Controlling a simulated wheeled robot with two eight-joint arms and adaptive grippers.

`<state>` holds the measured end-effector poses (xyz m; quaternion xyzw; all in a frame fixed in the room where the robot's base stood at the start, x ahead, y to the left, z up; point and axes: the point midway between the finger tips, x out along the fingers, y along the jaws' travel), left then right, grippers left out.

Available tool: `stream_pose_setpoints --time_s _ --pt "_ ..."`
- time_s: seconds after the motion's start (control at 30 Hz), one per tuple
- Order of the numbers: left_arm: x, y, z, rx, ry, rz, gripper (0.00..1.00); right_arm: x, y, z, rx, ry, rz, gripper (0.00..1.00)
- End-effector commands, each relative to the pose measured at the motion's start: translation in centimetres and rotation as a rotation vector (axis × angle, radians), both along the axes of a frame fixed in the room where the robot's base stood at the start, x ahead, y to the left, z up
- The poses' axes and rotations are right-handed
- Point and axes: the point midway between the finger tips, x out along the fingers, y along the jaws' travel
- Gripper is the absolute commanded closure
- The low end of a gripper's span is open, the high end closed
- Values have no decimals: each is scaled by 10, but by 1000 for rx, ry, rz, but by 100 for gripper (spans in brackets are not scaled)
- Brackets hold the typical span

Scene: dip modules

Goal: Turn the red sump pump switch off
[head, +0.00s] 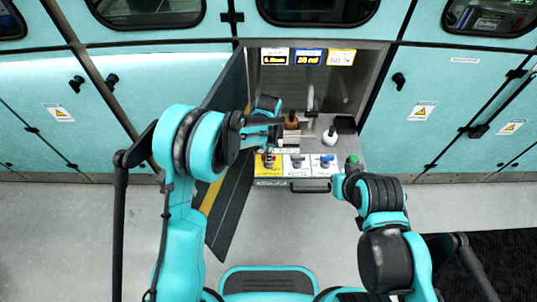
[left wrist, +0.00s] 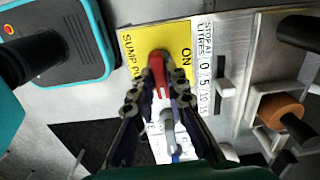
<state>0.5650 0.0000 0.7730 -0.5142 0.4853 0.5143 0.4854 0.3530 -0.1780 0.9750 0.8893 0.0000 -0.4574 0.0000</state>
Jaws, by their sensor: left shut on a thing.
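The red sump pump switch (left wrist: 157,70) stands on a yellow plate (left wrist: 136,42) lettered "SUMP PU…" and "ON" in the left wrist view. My left gripper (left wrist: 158,92) is shut on the red switch, with one dark finger on each side of it. In the head view my left gripper (head: 268,150) is over the yellow plate (head: 262,169), and the arm and gripper partly hide the switch. I cannot tell the switch's exact setting. My right gripper (head: 343,186) is at the right front of the panel; its fingers do not show clearly.
Beside the yellow plate are a white-handled switch (head: 297,161) and a blue switch (head: 327,160). Behind them are an orange-brown knob (head: 291,121) and a white knob (head: 330,135). A green button (head: 353,159) is at the right. The open cabinet door (head: 229,190) stands left.

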Motion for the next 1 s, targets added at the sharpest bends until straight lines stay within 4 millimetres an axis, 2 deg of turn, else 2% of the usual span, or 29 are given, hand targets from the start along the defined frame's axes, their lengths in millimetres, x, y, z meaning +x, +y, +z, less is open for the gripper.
stream_pose_setpoints --time_s 0.3,0.7,0.73,0.8,1.0 --pt "0 0 0 0 0 -70 100 0 0 0 0 0 0 100" --pt "0 0 0 0 0 -75 100 0 0 0 0 0 0 100" --pt "0 0 0 0 0 -75 81 0 0 0 0 0 0 100" --pt "0 0 0 0 0 -74 66 0 0 0 0 0 0 100" --pt "0 0 0 0 0 -74 66 0 0 0 0 0 0 100"
